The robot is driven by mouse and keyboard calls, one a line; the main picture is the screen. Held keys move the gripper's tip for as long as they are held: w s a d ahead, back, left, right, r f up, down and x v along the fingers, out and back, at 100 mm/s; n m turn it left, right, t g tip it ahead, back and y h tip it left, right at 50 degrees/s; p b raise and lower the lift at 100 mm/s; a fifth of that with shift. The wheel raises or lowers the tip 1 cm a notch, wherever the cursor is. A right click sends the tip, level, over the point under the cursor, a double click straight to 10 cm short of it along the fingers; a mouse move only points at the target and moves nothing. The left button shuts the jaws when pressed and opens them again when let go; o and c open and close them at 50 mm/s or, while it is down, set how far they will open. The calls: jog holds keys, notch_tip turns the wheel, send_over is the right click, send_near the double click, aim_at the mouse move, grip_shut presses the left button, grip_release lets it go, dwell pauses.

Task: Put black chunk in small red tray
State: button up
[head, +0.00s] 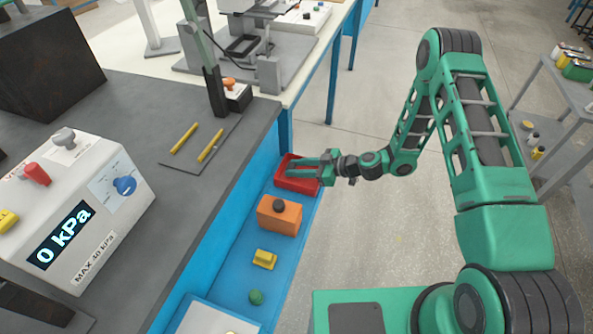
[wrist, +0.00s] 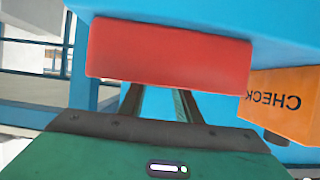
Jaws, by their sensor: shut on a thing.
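The small red tray (head: 297,184) sits on the blue ledge at the far end of a row. It fills the middle of the wrist view (wrist: 168,58), where its wall hides my fingertips. My gripper (head: 303,166) reaches in from the right over the tray, with its fingers at the rim. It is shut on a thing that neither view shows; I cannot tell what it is. A dark rounded lump (head: 279,206) sits on the orange box nearby; I cannot tell whether it is the black chunk or a knob. It shows in the wrist view (wrist: 275,138).
The orange box (head: 278,222) marked CHECK stands beside the tray. A yellow block (head: 265,259) and a green chunk (head: 256,297) lie nearer on the blue ledge (head: 235,265). The grey bench (head: 170,105) rises at left. Open floor lies right of the ledge.

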jog(key=shift+f, duration=0.65)
jog(key=o, duration=1)
jog(key=v, duration=1.2)
jog(key=shift+r, duration=0.1)
